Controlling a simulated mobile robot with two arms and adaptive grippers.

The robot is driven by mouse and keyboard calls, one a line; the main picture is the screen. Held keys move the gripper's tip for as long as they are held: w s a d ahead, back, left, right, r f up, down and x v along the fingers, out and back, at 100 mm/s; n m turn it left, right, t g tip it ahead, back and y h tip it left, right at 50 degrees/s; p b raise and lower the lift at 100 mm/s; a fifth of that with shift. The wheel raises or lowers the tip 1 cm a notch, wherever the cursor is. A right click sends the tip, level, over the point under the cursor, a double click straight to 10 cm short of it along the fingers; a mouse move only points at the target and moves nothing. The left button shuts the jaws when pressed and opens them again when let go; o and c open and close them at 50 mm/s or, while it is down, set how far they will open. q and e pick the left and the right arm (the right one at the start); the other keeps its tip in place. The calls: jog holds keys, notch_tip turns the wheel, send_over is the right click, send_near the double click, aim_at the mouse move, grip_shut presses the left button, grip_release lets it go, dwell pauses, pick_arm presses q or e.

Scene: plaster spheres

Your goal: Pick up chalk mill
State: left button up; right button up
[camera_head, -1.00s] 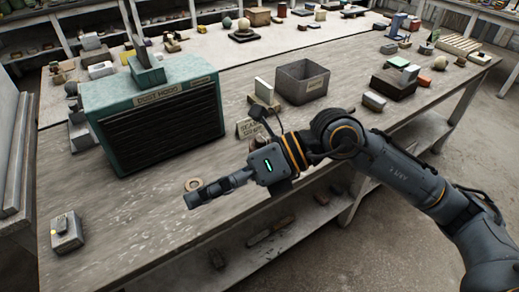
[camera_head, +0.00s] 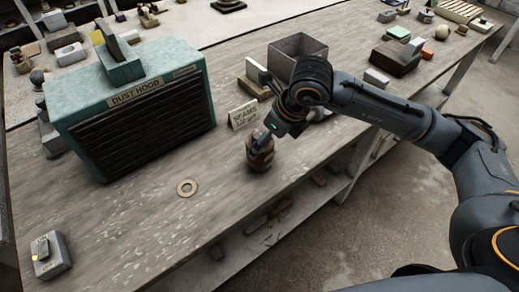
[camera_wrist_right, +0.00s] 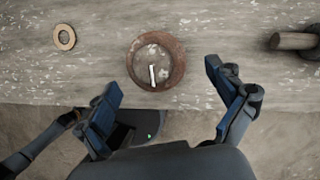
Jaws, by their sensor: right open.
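A reddish-brown, rusty round mill (camera_head: 260,154), which I take to be the chalk mill, stands upright near the front edge of the bench. In the right wrist view I see it from above as a round rusty body (camera_wrist_right: 173,80) with a short white bar on top. My right gripper (camera_head: 257,144) points down at the mill in the head view and covers part of its top. In the wrist view its two blue-padded fingers are spread wide, with the mill just ahead of and between them, not gripped.
A green dust hood (camera_head: 135,104) stands left of the mill, a small sign (camera_head: 243,115) and grey bin (camera_head: 297,57) behind it. A ring (camera_head: 187,188) and switch box (camera_head: 50,254) lie to the left on the bench (camera_head: 130,225). Bench around the ring is clear.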

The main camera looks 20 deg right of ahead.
jog(key=shift+w+a+f+p, duration=0.1)
jog(key=shift+a+f+p, duration=0.15)
jog(key=shift+f, duration=0.2)
jog(key=p+x, duration=0.1)
jog(key=x, duration=0.2)
jog(key=shift+w+a+f, duration=0.1)
jog(key=shift+w+f, duration=0.15)
jog(key=shift+f, duration=0.05)
jog(key=shift+w+f, duration=0.1)
jog(key=shift+f, duration=0.15)
jog(key=shift+c, duration=0.8)
jog(key=c, duration=1.1)
jog(key=shift+c, duration=1.2)
pick_arm(q)
jog(key=shift+w+d+r, duration=0.1)
jog(key=shift+w+r, duration=0.35)
jog(key=shift+w, duration=0.2)
jog(key=shift+w+d+r, duration=0.1)
jog(key=shift+w+r, duration=0.35)
jog(key=shift+w, duration=0.15)
pick_arm(e)
jog(key=shift+r, duration=0.1)
